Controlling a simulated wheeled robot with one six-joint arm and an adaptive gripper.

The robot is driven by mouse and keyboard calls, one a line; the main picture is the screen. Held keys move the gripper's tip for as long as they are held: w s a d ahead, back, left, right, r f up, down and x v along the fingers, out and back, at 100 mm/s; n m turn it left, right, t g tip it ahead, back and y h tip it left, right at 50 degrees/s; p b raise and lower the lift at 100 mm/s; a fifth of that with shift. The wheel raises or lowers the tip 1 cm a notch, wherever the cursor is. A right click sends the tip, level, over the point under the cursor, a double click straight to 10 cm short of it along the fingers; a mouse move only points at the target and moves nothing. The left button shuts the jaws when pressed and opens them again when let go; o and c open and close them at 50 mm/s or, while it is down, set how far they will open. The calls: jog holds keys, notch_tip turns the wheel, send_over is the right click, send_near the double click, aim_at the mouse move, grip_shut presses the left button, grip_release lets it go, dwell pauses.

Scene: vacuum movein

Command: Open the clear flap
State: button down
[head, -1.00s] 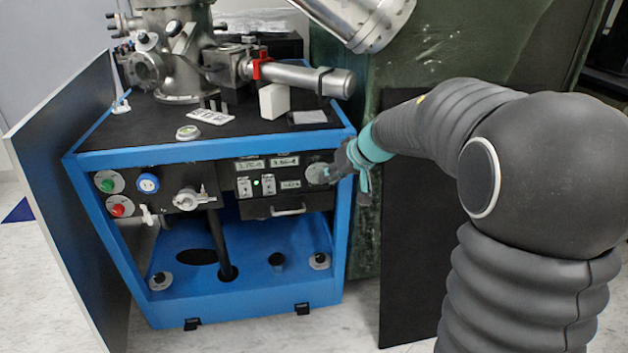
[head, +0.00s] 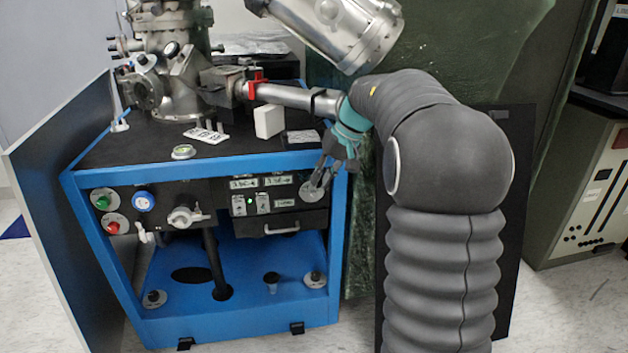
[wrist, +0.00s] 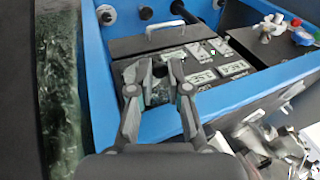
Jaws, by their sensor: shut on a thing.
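My gripper (head: 320,182) is at the right end of the black control panel (head: 222,203) of the blue-framed cart, its fingers pointing down at a round grey disc (head: 310,193). In the wrist view my gripper (wrist: 157,70) has its fingers close together over the panel's corner, with a pale, see-through patch (wrist: 158,92) between them. This fits the clear flap, but its outline and how far it is open are hard to make out. The fingers hide part of the disc.
Left of the disc are labelled switches with a green light (head: 250,201). A drawer handle (head: 282,231) is below. The blue frame (head: 336,225) stands close to my gripper, and a steel pipe (head: 296,97) runs above. A green cabinet (head: 430,50) is behind.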

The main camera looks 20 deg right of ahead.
dwell(0.3)
jog(key=c, duration=1.4)
grip_release()
jog(key=shift+d+r, duration=0.15)
jog(key=shift+r, duration=0.25)
jog(key=s+d+r, duration=0.2)
jog(key=s+d, duration=0.4)
jog(key=d, duration=0.5)
jog(key=shift+s, duration=0.4)
